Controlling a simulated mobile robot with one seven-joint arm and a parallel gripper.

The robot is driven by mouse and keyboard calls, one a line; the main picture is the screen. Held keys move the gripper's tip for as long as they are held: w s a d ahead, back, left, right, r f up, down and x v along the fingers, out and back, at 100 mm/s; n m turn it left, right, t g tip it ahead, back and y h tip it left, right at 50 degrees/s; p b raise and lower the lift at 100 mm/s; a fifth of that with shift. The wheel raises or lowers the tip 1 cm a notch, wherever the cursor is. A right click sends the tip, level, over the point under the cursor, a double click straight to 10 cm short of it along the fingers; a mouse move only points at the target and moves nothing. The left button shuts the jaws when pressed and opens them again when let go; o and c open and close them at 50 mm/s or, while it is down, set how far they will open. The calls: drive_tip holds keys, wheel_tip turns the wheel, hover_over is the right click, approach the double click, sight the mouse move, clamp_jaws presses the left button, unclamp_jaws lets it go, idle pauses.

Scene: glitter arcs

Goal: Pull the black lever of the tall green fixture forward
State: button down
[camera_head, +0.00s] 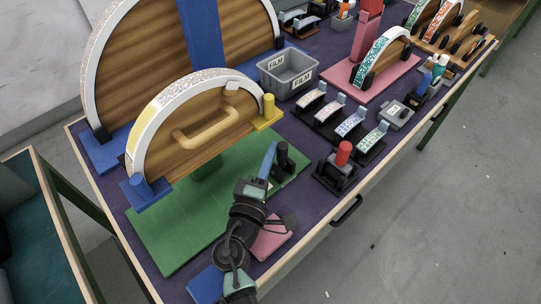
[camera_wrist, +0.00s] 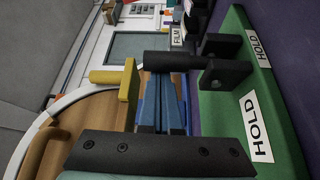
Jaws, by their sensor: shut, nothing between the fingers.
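The green fixture (camera_head: 175,240) has a broad green base carrying a wooden arch with a white and yellow rim. Its black lever (camera_head: 283,153) stands at the base's right end. In the wrist view the lever's thick black bar (camera_wrist: 172,61) lies sideways beside black bracket plates (camera_wrist: 228,72), with "HOLD" labels on the green surface (camera_wrist: 215,115). My gripper (camera_head: 270,155) is shut and empty, with its blue fingers close to the lever on its left. In the wrist view the fingertips (camera_wrist: 166,80) end at the bar; I cannot tell whether they touch it.
The wooden arch (camera_head: 170,150) with its handle and yellow post (camera_head: 268,108) rises close behind my gripper. A red-topped black device (camera_head: 340,165) stands to the right. A grey FILM bin (camera_head: 287,75) and several small patterned pieces stand farther back. A pink block (camera_head: 272,238) lies near my wrist.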

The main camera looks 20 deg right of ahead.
drive_tip(key=shift+s+d+f+m+t+b, duration=0.1)
drive_tip(key=shift+s+f+m+t+b, duration=0.2)
drive_tip(key=shift+b, duration=0.85)
drive_tip(key=b, duration=0.1)
drive_tip(key=m+h+b, duration=0.1)
drive_tip(key=b, duration=0.1)
drive_tip(key=shift+s+d, duration=0.1)
drive_tip(key=shift+s, duration=0.15)
drive_tip(key=shift+s+d+b, duration=0.2)
drive_tip(key=shift+s+b, duration=0.35)
drive_tip(key=shift+b, duration=0.55)
drive_tip(key=shift+s+d+b, duration=0.25)
drive_tip(key=shift+s+b, duration=0.4)
drive_tip(key=shift+b, duration=0.2)
drive_tip(key=shift+s+f, duration=0.1)
